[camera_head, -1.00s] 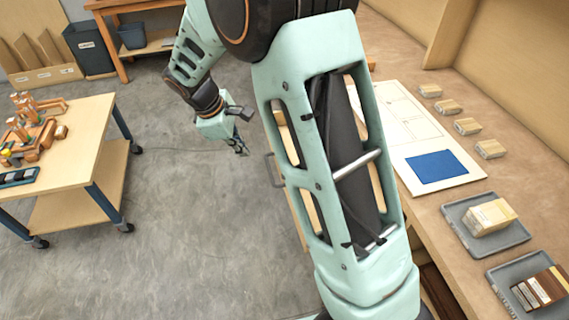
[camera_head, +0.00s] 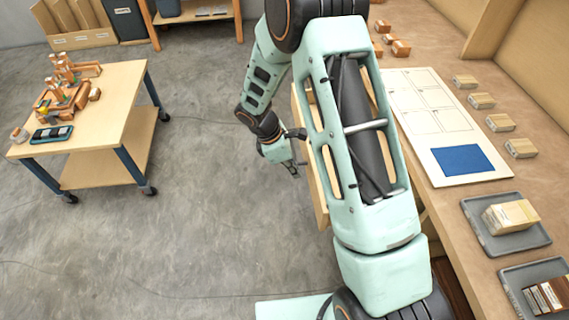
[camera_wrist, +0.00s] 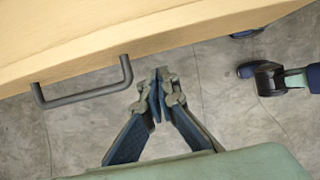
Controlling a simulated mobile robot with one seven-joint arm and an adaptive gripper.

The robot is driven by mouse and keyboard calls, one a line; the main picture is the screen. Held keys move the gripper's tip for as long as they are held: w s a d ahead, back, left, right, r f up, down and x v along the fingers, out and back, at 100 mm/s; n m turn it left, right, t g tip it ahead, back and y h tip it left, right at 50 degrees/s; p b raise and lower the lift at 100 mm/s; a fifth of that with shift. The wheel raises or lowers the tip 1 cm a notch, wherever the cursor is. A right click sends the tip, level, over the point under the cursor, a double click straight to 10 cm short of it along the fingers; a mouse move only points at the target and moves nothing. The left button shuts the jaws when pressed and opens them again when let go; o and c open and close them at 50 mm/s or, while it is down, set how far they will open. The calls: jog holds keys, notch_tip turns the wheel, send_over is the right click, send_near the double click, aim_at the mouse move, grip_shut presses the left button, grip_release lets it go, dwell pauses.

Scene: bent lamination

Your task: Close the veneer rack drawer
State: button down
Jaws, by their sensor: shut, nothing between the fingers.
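The drawer's pale wooden front (camera_head: 318,190) stands out from the left side of the workbench. It is partly hidden behind my arm in the head view. In the wrist view the drawer front (camera_wrist: 150,28) crosses the top, with a dark bar handle (camera_wrist: 85,96) on it. My gripper (camera_head: 292,168) is at the outer side of the drawer front. In the wrist view my gripper (camera_wrist: 160,82) is shut and empty. Its fingertips are just right of the handle and below the wooden edge, and I cannot tell whether they touch the front.
The workbench (camera_head: 440,220) holds a board with a blue square (camera_head: 462,160), small wooden blocks and two grey trays (camera_head: 482,232). A wheeled wooden cart (camera_head: 110,90) with tools stands at the left. The grey floor (camera_head: 190,220) between is clear.

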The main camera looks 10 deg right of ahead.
jog(key=shift+d, duration=1.1)
jog(key=shift+d, duration=0.1)
jog(key=d, duration=0.8)
jog(key=d+p, duration=0.1)
jog(key=d, duration=1.5)
jog(key=shift+w+d+p, duration=0.25)
jog(key=shift+d+p, duration=0.05)
jog(key=shift+p, duration=0.05)
